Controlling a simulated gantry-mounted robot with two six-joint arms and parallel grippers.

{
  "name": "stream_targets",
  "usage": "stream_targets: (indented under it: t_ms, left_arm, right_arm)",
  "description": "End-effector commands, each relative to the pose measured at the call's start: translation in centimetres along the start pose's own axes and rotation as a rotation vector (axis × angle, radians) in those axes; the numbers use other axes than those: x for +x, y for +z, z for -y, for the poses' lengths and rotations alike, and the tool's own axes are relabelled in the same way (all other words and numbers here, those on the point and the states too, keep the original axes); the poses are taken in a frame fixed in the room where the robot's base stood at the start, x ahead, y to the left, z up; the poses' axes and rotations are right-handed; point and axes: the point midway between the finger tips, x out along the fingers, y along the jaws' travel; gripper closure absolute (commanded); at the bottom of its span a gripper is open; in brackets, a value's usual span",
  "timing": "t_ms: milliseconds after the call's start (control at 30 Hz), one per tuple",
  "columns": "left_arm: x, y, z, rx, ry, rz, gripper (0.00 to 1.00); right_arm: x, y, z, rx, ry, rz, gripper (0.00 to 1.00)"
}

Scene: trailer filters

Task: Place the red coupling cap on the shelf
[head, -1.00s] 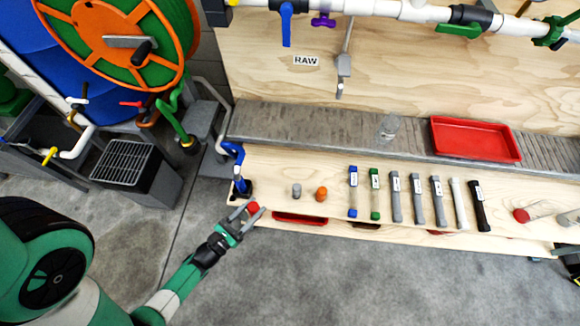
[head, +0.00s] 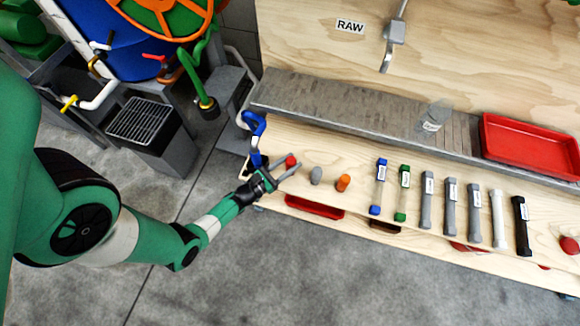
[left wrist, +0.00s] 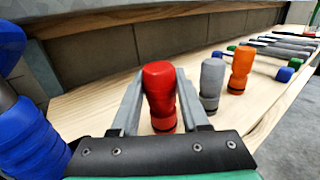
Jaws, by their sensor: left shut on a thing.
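The red coupling cap (head: 291,161) is at the left end of the wooden shelf (head: 330,157). In the left wrist view the cap (left wrist: 160,95) stands upright between the two grey fingers of my left gripper (left wrist: 157,92). My left gripper (head: 283,169) is shut on it, reaching in over the shelf's front edge. I cannot tell whether the cap's base touches the wood. A grey cap (head: 316,175) and an orange cap (head: 343,183) stand in a row to its right. My right gripper is not in view.
A blue bent pipe (head: 254,130) stands close on the left. Several labelled tubes (head: 427,200) lie farther right. A red tray (head: 530,146) and a clear bottle (head: 434,118) are on the grey ledge (head: 350,113) behind. Red bins (head: 314,208) sit below the shelf.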

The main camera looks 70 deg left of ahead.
Motion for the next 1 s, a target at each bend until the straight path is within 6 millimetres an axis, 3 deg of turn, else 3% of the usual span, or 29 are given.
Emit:
stream_targets:
  t_ms: [33,67,400,433,567,1000]
  left_arm:
    - [0.0,-1.74,0.0,-0.001,0.0,-0.001,1.0]
    - [-0.02,-1.98,0.0,-0.002,0.001,-0.001,1.0]
    - [-0.02,-1.93,0.0,-0.001,0.0,0.0,1.0]
    - [-0.02,-1.93,0.0,-0.001,0.0,0.0,0.52]
    - [-0.04,-1.91,0.01,-0.001,0.0,0.0,0.28]
    - [-0.27,-1.65,0.09,-0.002,-0.001,-0.001,0.25]
  right_arm:
    - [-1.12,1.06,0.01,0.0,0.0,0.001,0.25]
    - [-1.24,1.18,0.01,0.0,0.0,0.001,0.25]
    - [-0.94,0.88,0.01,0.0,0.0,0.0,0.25]
    - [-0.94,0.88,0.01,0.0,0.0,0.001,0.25]
    - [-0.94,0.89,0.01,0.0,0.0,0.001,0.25]
    - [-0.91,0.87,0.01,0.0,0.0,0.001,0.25]
